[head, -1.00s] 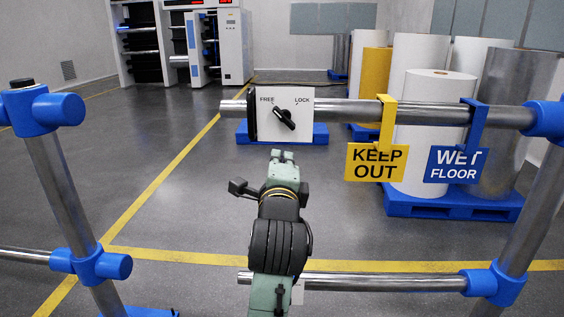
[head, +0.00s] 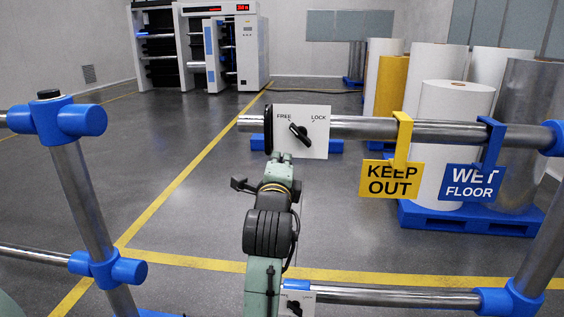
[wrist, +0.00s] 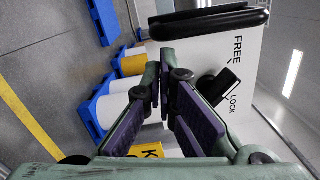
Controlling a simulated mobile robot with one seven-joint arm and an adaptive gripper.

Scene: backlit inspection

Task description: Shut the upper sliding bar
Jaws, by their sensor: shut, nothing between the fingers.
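The upper sliding bar (head: 351,127) is a metal tube running in from the right post. Its free left end stands apart from the blue socket (head: 88,120) on the left post, with an open gap between. A white plate (head: 316,147) marked FREE and LOCK sits on the bar, with a black knob (head: 299,133) lying slantwise, one end towards FREE. A black flange (head: 268,130) rises at the plate's left edge; it also shows in the wrist view (wrist: 210,22). My gripper (head: 282,157) is shut and empty by the plate's lower left edge; contact is unclear.
A yellow KEEP OUT sign (head: 391,180) and a blue WET FLOOR sign (head: 471,183) hang from the bar's right part. A lower bar (head: 395,297) with its own plate (head: 306,308) lies below. Rolls on a blue pallet (head: 470,218) stand behind. The gap at left is clear.

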